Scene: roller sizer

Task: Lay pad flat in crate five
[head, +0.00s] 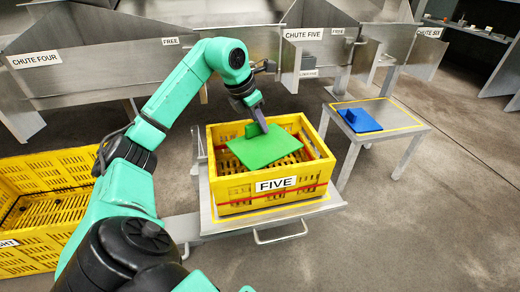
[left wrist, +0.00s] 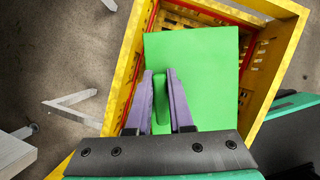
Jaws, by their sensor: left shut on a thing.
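The green pad (head: 262,150) is a flat square sheet with an upright tab. My left gripper (head: 260,122) is shut on that tab from above. In the left wrist view, the two purple fingers (left wrist: 163,100) stand on either side of the tab, and the pad (left wrist: 200,65) spreads out beyond them. The pad is within the walls of the yellow crate labelled FIVE (head: 232,190) and looks about level. I cannot tell whether it touches the slatted floor. The crate's wall also shows in the left wrist view (left wrist: 285,45). My right gripper is not in view.
Crate five stands on a metal stand (head: 205,222) with a front handle. A blue pad (head: 359,120) lies on a side table (head: 410,122) at the right. Another yellow crate (head: 45,180) is at the left. Metal chutes (head: 90,65) line the back.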

